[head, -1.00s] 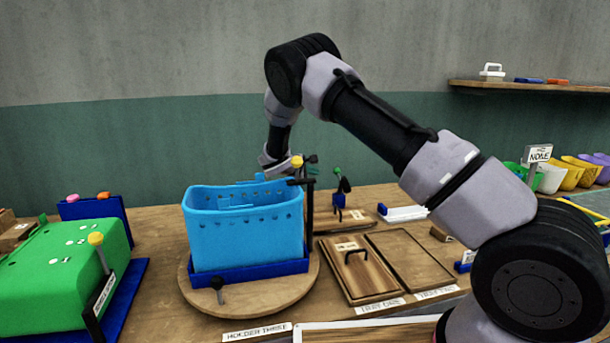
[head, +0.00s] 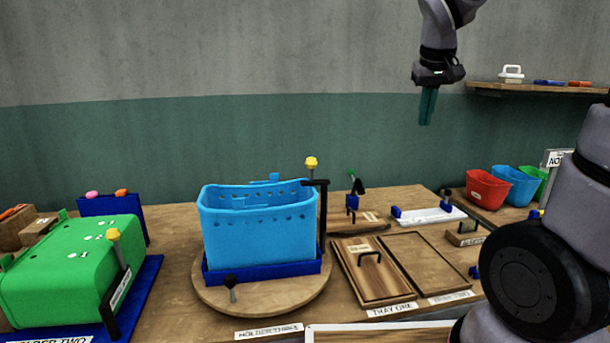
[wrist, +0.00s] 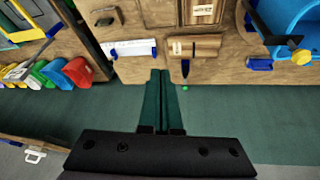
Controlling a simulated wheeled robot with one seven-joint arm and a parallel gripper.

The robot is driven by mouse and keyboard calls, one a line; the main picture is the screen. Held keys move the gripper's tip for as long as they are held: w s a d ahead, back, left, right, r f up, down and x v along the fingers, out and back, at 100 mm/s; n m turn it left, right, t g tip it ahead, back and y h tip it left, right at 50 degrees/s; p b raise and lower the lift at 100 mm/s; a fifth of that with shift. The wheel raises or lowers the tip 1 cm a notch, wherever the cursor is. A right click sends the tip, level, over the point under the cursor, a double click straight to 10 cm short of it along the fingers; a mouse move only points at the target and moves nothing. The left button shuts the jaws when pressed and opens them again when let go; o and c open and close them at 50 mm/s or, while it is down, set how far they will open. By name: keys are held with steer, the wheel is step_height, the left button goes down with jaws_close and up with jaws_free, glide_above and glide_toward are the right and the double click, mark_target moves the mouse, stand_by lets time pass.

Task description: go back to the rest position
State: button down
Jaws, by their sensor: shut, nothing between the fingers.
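My gripper (head: 428,106) hangs in the air at the upper right of the head view, its green fingers pointing down in front of the wall. The fingers are shut together with nothing between them. In the wrist view my gripper (wrist: 161,75) also shows shut and empty, above the table's back edge. The upper arm link between wrist and elbow is partly out of the head view. My gripper touches nothing.
A blue basket (head: 258,225) stands on a round wooden turntable (head: 275,308). A green box (head: 70,268) is at left. Tray one (head: 372,274) and an empty tray (head: 428,262) lie right of the basket. Colored bins (head: 487,188) and a wall shelf (head: 540,92) are at right.

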steer(key=s+a+r+m+t+y, duration=0.1)
steer(key=s+m, duration=0.1)
steer(key=s, duration=0.6)
steer(key=s+a+r+m+t+y, duration=0.1)
steer(key=s+a+y, duration=0.1)
steer(key=s, duration=0.6)
steer(key=shift+r+m+t, duration=0.25)
steer(key=shift+m+t, duration=0.05)
steer(key=shift+m, duration=0.1)
steer(key=shift+w+a, duration=0.1)
